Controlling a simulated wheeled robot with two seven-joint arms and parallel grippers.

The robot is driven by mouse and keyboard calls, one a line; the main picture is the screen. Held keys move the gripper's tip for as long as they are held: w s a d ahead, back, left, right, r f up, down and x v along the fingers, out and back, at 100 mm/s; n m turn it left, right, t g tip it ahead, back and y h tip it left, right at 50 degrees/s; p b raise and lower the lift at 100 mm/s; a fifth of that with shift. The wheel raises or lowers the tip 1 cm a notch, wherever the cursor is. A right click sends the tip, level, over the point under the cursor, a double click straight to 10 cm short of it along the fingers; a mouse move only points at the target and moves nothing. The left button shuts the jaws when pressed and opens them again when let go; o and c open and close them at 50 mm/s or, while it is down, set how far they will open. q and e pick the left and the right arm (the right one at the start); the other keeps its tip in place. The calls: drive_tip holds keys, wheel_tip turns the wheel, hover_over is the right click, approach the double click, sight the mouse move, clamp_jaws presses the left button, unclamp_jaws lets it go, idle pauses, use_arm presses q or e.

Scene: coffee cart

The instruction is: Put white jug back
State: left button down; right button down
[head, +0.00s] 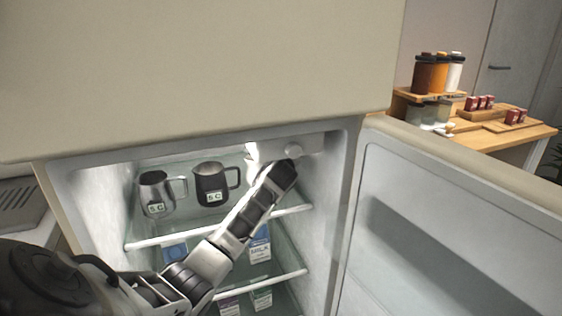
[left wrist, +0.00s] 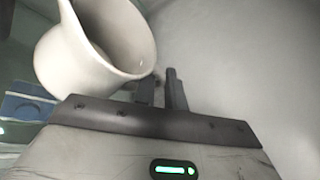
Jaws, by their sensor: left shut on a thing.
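The white jug (left wrist: 82,62) shows large and tilted in the left wrist view, with its open mouth toward the upper right. In the head view only a bright white sliver of it (head: 252,152) shows behind my left arm, inside the fridge. My left gripper (left wrist: 160,88) is at the jug's right side, its fingers close together there and shut on the jug. The exact grip spot is partly hidden by the gripper body. In the head view the arm reaches into the fridge's upper compartment and hides the gripper's fingers. My right gripper is not seen.
A steel jug (head: 157,194) and a black jug (head: 211,184) stand on the top glass shelf (head: 146,241), left of my arm. Cartons, including a milk carton (head: 260,249), stand below. The open fridge door (head: 450,230) is at right. A wooden counter (head: 512,138) stands beyond.

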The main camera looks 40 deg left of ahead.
use_arm(q)
drive_tip(key=c, duration=1.8)
unclamp_jaws()
drive_tip(key=shift+f, duration=0.15)
drive_tip(key=o, duration=0.3)
drive_tip(key=shift+o, duration=0.2)
